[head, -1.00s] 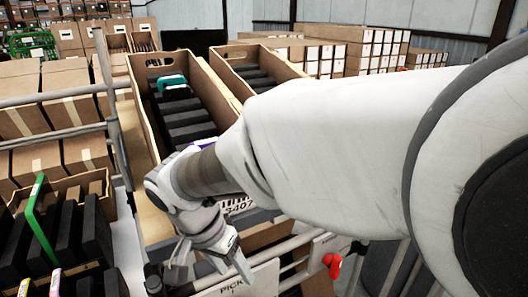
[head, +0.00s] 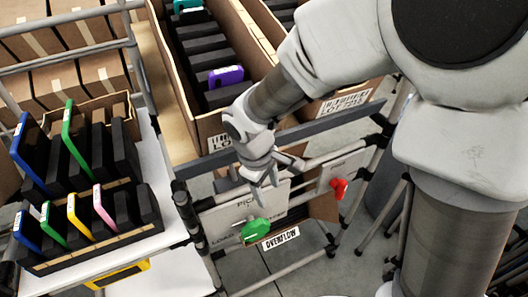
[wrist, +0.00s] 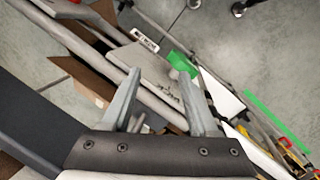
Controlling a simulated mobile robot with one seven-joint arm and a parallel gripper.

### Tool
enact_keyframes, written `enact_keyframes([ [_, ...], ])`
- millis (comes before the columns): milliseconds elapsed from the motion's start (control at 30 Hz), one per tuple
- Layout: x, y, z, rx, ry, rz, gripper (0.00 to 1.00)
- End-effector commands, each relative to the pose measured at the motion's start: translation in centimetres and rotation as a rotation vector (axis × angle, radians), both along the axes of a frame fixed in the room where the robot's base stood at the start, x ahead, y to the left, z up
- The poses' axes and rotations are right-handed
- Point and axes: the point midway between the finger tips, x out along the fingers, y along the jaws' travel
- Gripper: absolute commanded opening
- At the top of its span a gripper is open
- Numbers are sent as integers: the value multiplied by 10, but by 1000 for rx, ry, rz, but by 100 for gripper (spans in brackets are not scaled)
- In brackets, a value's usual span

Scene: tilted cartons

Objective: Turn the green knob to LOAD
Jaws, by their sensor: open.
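The green knob (head: 255,230) sits low on a pale panel (head: 228,208) fixed to the rack rail. The panel reads PICK at its top, and small lettering that looks like LOAD is at its lower left. Which mark the knob points to I cannot tell. My gripper (head: 264,192) is open and empty, just above the knob in the head view, pointing down. In the wrist view the knob (wrist: 182,66) shows beyond the right fingertip, apart from the fingers; my gripper (wrist: 159,80) has nothing between its fingers.
A red knob (head: 338,188) is on a second panel to the right. A carton labelled OVERFLOW (head: 281,239) is under the rail. Tilted cartons (head: 263,38) with dark items are above, and a white shelf (head: 170,270) with coloured folders is at left. Rails surround the panel.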

Motion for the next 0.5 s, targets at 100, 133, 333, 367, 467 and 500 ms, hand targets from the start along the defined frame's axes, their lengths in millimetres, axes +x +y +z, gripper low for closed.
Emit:
enact_keyframes([
  [100, 0, -1, -4, 0, 40, 169, 60],
  [133, 0, -1, -5, 1, 48, 214, 60],
  [333, -2, 1, -16, 15, 105, 520, 60],
  [367, -3, 3, -18, 19, 114, 569, 60],
  [467, -6, 9, -26, 35, 142, 729, 60],
  [500, -8, 12, -29, 42, 150, 785, 60],
])
